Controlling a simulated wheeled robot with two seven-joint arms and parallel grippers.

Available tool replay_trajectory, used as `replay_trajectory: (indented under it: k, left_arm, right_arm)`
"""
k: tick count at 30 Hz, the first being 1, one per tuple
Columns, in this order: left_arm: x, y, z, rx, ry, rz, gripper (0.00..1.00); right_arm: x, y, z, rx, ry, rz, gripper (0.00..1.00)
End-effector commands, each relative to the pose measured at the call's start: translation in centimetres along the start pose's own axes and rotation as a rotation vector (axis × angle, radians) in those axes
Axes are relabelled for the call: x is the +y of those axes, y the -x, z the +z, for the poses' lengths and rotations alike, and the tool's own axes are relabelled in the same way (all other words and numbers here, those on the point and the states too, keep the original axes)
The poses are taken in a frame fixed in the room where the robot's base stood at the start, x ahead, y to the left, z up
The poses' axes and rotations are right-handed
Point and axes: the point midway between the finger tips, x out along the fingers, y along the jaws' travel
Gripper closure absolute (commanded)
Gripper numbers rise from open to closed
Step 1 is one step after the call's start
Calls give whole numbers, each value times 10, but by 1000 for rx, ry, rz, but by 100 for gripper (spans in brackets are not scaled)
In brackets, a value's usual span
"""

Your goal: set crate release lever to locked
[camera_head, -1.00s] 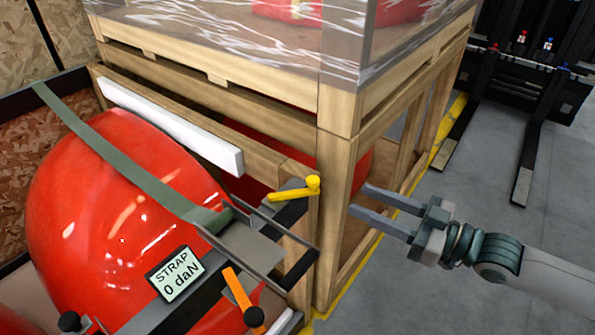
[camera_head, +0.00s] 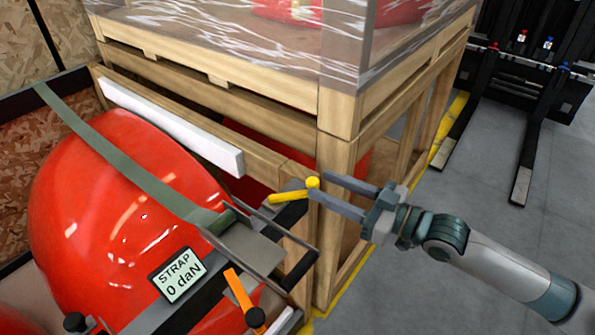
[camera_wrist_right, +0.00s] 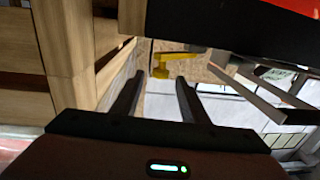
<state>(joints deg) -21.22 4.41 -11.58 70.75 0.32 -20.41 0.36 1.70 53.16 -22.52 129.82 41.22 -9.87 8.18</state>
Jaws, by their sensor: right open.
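The yellow release lever (camera_head: 292,193) sits on a grey bracket at the corner of the wooden crate, its arm pointing left and its round knob at the right end. My right gripper (camera_head: 320,184) is open, coming in from the right, with its fingertips close to the knob. I cannot tell whether they touch it. In the right wrist view the lever (camera_wrist_right: 182,57) shows ahead of the two spread fingers (camera_wrist_right: 160,85), with nothing between them. My left gripper is not in view.
A red nosecone (camera_head: 120,210) lies under a green strap (camera_head: 120,165), with a strap display (camera_head: 176,275) and an orange lever (camera_head: 240,290) nearby. Wooden crate posts (camera_head: 335,220) stand behind the yellow lever. Forklift forks (camera_head: 525,165) and open grey floor lie right.

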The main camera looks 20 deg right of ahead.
Motion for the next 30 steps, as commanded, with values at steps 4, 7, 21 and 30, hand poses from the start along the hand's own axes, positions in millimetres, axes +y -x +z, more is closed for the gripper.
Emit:
replay_trajectory:
  k: [4, 7, 21, 30]
  left_arm:
    - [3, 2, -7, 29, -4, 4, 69]
    - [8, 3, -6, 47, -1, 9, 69]
    - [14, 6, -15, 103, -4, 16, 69]
    - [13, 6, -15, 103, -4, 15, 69]
  right_arm:
    - [0, -23, -3, 4, -2, -1, 60]
    - [0, -40, -3, 4, -2, 0, 60]
    - [-1, -80, 0, 1, -1, -1, 60]
    - [-1, -80, 0, 0, -1, -1, 69]
